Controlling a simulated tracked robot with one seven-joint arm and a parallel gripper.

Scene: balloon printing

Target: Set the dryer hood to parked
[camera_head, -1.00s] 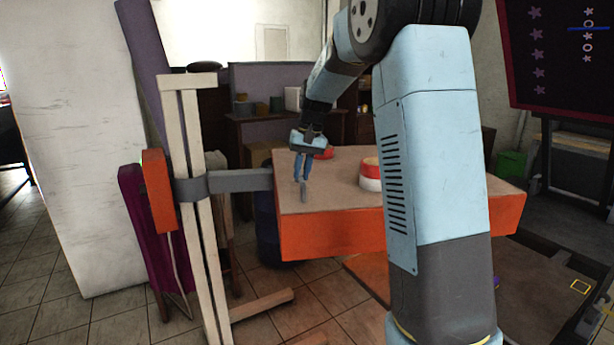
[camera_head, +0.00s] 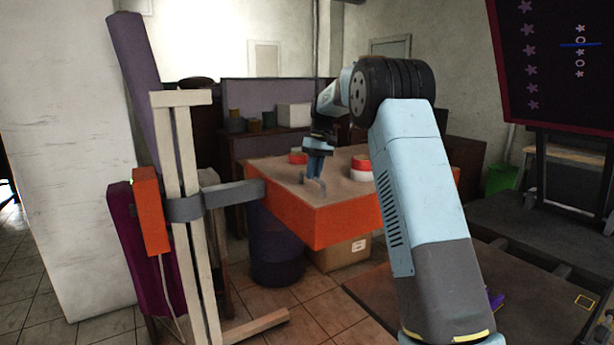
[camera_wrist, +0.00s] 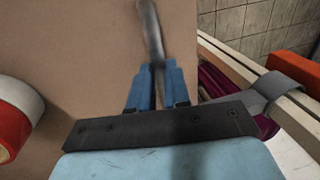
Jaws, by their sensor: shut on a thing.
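The dryer hood, which I take to be the orange box with a tan top (camera_head: 345,217), hangs level from a grey bracket (camera_head: 228,195) on a pale wooden stand (camera_head: 190,205). Its tan top fills much of the wrist view (camera_wrist: 65,60). A short grey handle stands on the top near its left edge (camera_head: 322,188) and also shows in the wrist view (camera_wrist: 150,30). My gripper (camera_head: 316,176) points down over the top, and its blue fingers (camera_wrist: 154,82) are shut on the handle. The handle's lower end is partly hidden by the fingers.
Red-and-white round pieces sit on the hood's top, one at the right (camera_head: 361,168). A dark drum (camera_head: 275,250) and a cardboard box (camera_head: 341,254) stand on the floor beneath. A dark star-patterned panel (camera_head: 555,65) is at the right.

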